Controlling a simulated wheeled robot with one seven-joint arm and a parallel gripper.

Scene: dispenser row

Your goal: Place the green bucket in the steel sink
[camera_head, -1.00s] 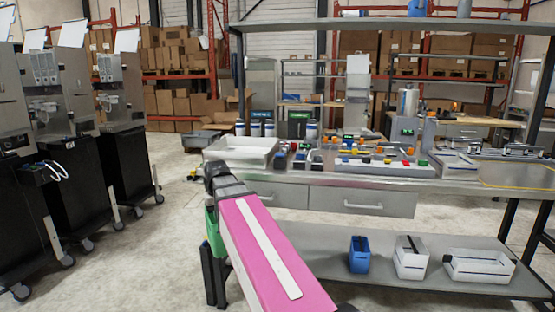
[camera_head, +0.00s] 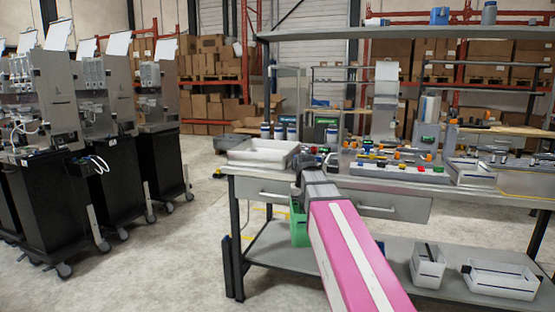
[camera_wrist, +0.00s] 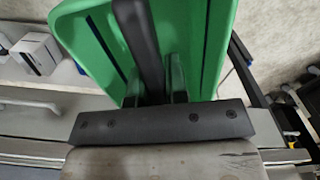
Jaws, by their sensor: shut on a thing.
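The green bucket (camera_head: 299,226) hangs below the end of my pink and white arm, in front of the workbench's left end in the head view. In the wrist view the green bucket (camera_wrist: 205,45) fills the upper middle, with a dark handle bar across it. My gripper (camera_wrist: 158,95) is shut on that bucket, its fingers at the dark bar. In the head view the fingers are mostly hidden by my arm. I cannot pick out a steel sink for certain in these frames.
A workbench (camera_head: 262,187) stands ahead, with a white tray (camera_head: 262,153) at its left end. White bins (camera_head: 428,268) stand on its lower shelf. Dispenser machines on black wheeled carts (camera_head: 110,180) line the left. Open floor lies between the carts and bench.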

